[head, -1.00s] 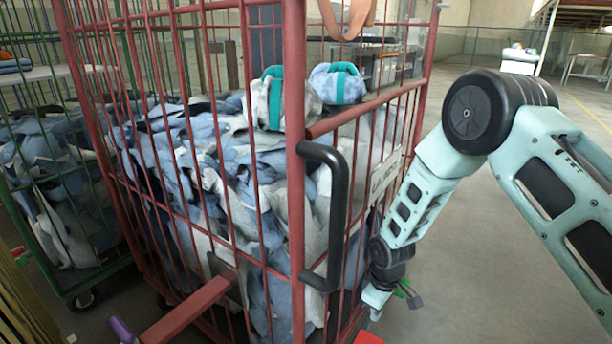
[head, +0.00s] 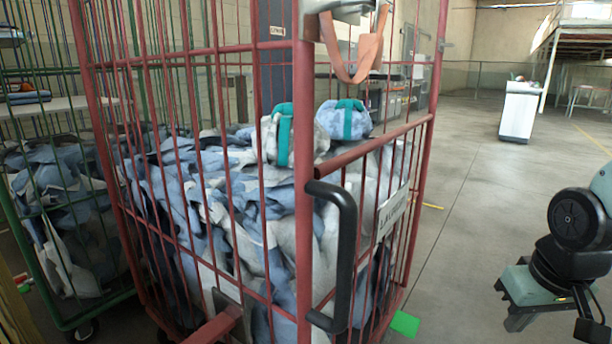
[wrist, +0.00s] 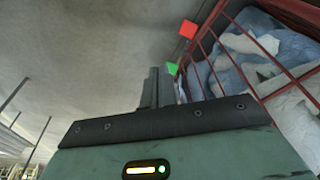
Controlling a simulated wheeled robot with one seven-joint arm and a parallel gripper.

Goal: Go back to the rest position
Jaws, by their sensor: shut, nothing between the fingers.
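My gripper shows in the wrist view (wrist: 155,85) with its two dark fingers together and nothing between them. In the head view only part of my arm shows at the right edge, apart from the red cage cart (head: 306,200). Two bags with teal bands, one on the left (head: 270,140) and one on the right (head: 338,121), lie on top of the heap of blue and white cloth (head: 240,205) inside the cart. The gripper touches neither bag.
A black handle (head: 346,240) sticks out from the cart's near corner. An orange strap (head: 368,55) hangs above. A green cage cart (head: 100,305) with more cloth stands at left. A green patch (head: 405,323) lies on the floor. Open floor lies right, with a white cabinet (head: 519,112) farther back.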

